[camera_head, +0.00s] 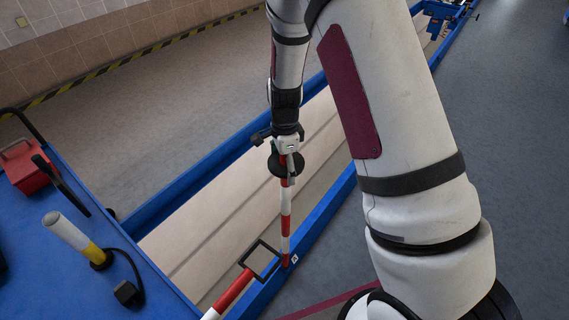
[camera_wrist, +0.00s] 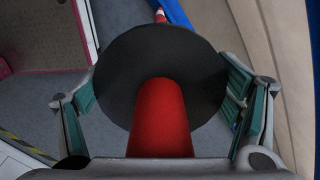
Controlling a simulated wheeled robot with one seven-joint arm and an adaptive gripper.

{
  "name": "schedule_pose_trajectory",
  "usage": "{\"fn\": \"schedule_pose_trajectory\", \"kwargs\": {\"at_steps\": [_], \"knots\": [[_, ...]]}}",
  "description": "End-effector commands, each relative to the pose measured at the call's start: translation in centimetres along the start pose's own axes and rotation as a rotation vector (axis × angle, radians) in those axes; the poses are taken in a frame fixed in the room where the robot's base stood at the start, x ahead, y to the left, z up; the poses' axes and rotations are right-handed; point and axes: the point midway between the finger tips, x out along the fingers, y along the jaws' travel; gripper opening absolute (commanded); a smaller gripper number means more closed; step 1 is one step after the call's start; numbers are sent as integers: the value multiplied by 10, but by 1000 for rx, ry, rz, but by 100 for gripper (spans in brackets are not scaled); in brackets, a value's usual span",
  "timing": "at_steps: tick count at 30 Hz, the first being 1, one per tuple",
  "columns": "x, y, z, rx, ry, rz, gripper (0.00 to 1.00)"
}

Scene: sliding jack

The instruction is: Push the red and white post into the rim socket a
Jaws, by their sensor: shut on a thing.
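The red and white post (camera_head: 286,222) stands nearly upright below my gripper (camera_head: 285,158), with a black disc (camera_head: 275,166) near its top. In the wrist view the post's red top (camera_wrist: 162,115) rises through the disc (camera_wrist: 120,75), between the fingers of my gripper (camera_wrist: 162,97). The gripper is shut on the post. The post's lower end meets the blue rim (camera_head: 322,216) beside a small white label (camera_head: 294,258). The label's marking is too small to read surely. The socket opening is hidden, so I cannot tell whether the tip is inside.
A second red and white bar (camera_head: 233,291) and a black square frame (camera_head: 248,250) lie close left of the post's foot. A blue table (camera_head: 70,285) at left carries a red box (camera_head: 24,167) and a white and yellow cylinder (camera_head: 72,236). Grey floor (camera_head: 500,150) is clear at right.

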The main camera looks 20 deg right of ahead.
Motion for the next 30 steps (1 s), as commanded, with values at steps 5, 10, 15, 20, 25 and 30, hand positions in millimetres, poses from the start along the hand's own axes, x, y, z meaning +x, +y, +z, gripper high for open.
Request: {"fn": "schedule_pose_trajectory", "kwargs": {"at_steps": [5, 10, 15, 20, 25, 30], "knots": [[4, -1, 0, 0, 0, -2, 27], [7, -1, 0, 0, 0, -2, 27], [10, -1, 0, 0, 0, -2, 27], [12, -1, 0, 0, 0, -2, 95], [12, 0, 0, 0, 0, -2, 100], [13, 0, 0, 0, 0, 0, 100]]}}
